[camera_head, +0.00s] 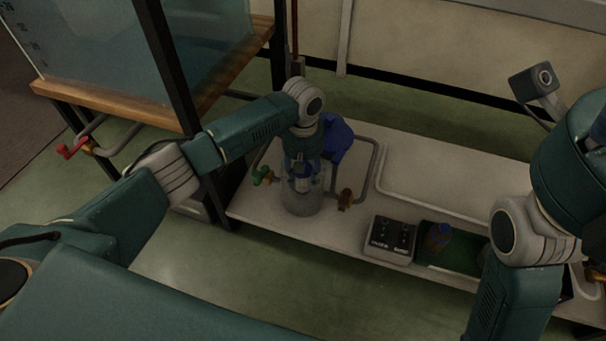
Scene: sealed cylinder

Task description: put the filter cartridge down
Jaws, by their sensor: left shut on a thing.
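My left gripper (302,176) points down at the mouth of a clear cylinder (302,204) on the pale bench. It is shut on a small blue and grey piece, which I take to be the filter cartridge (302,185). The cartridge shows through the clear wall, in the upper part of the cylinder. I cannot tell whether it touches the wall or floor. My right arm runs down the right side and its gripper is out of view.
A blue object (338,138) stands right behind the cylinder. A green-handled valve (262,175) and a brass valve (345,199) flank it. A control box (391,240) and a green tray (430,258) holding a blue and brown item (438,237) lie right. A glass tank (100,45) stands left.

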